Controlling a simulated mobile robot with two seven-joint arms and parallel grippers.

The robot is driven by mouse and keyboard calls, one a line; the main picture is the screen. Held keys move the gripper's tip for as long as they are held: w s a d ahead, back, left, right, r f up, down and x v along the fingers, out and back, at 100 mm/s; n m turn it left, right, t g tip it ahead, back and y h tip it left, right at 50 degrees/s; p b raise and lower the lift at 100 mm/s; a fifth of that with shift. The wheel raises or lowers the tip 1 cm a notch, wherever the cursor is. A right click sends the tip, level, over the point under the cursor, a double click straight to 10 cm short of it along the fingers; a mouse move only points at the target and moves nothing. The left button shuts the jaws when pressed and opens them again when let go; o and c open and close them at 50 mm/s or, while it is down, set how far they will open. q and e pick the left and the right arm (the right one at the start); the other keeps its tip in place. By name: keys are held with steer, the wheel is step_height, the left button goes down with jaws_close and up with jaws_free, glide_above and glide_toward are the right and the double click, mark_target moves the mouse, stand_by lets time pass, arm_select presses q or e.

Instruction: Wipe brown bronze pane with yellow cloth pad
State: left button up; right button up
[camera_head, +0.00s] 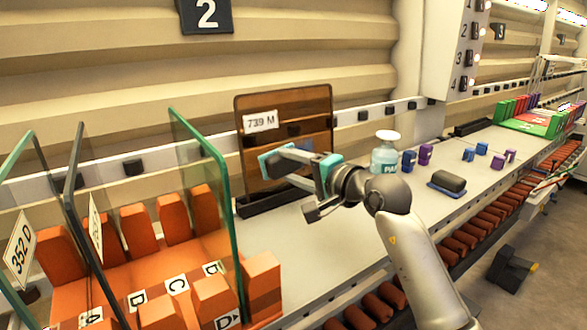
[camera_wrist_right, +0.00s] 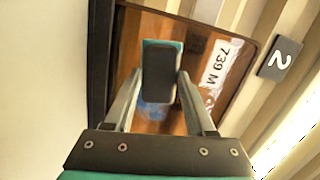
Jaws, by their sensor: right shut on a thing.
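The brown bronze pane (camera_head: 312,115) stands upright in a dark base, with a white label reading 739 M; it also fills the middle of the right wrist view (camera_wrist_right: 178,27). My right gripper (camera_head: 285,167) is in front of the pane's lower left part. It is shut on a pad (camera_wrist_right: 162,72) with a dark grey grip and a teal edge, which also shows in the head view (camera_head: 270,158). I cannot tell whether the pad touches the pane. A bluish patch shows on the pane below the pad in the wrist view. No yellow pad is visible. My left gripper is not in view.
Clear glass panes (camera_head: 205,190) stand in an orange slotted rack (camera_head: 262,285) at left. A bottle (camera_head: 384,158), a grey-topped blue pad (camera_head: 447,184) and small blue and purple blocks (camera_head: 425,154) stand on the white bench (camera_head: 330,240) at right.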

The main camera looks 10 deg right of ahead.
steer(key=shift+w+a, duration=0.1)
steer(key=shift+w, duration=0.2)
steer(key=shift+w+d+f+b, duration=0.1)
steer(key=shift+w+d+b, duration=0.1)
steer(key=shift+d+b, duration=0.35)
steer(key=shift+w+d+f+b, duration=0.1)
steer(key=shift+w+d+b, duration=0.1)
steer(key=shift+d+b, duration=0.25)
steer(key=shift+w+d+r+b, duration=0.15)
steer(key=shift+d+b, duration=0.1)
steer(key=shift+d, duration=0.15)
steer(key=shift+w+d+r+b, duration=0.1)
steer(key=shift+w+d+b, duration=0.1)
steer(key=shift+d, duration=0.15)
steer(key=shift+w+d+f+b, duration=0.1)
steer(key=shift+w+d+b, duration=0.35)
steer(key=shift+d+b, duration=0.5)
steer(key=shift+w+d+r+b, duration=0.1)
steer(key=shift+w+d+b, duration=0.3)
steer(key=shift+d+b, duration=0.55)
steer(key=shift+w+d+f+b, duration=0.1)
steer(key=shift+w+d+b, duration=0.45)
steer(key=shift+d, duration=0.75)
steer(key=shift+s, duration=0.1)
